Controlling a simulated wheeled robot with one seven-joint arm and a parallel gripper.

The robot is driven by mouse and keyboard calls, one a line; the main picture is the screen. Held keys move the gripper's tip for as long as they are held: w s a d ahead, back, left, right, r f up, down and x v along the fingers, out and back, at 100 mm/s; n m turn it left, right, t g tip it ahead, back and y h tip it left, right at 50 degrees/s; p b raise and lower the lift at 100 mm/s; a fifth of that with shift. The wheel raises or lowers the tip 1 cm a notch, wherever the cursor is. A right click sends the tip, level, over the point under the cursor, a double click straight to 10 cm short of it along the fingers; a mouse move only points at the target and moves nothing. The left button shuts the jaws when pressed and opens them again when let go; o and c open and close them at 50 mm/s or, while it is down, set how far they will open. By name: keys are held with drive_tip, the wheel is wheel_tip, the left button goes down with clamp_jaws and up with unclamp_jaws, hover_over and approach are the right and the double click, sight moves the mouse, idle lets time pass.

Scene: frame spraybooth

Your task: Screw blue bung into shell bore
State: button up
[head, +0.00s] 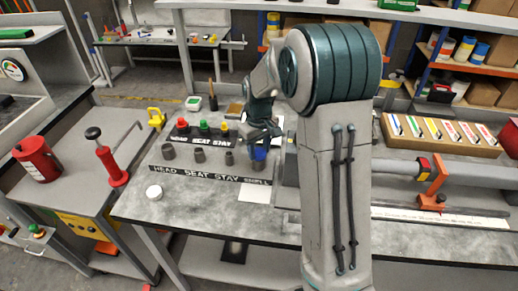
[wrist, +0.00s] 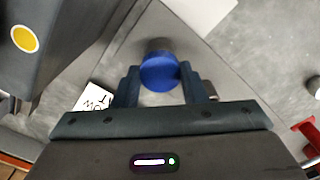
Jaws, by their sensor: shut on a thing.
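The blue bung (head: 260,154) is in my gripper (head: 262,143) at the right end of the front row of grey cylinders. The wrist view shows the blue bung (wrist: 160,72) between the two fingers of my gripper (wrist: 160,86), which is shut on it. A grey cylindrical part (wrist: 157,45) shows just beyond the bung. The shell bore (head: 258,166) is directly under the bung, by the SHELL label, and mostly hidden. I cannot tell how deep the bung sits in it.
The front left of the bench is clear.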

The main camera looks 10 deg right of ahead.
drive_tip(key=m, duration=0.4)
idle(0.3)
drive_tip(key=o, duration=0.8)
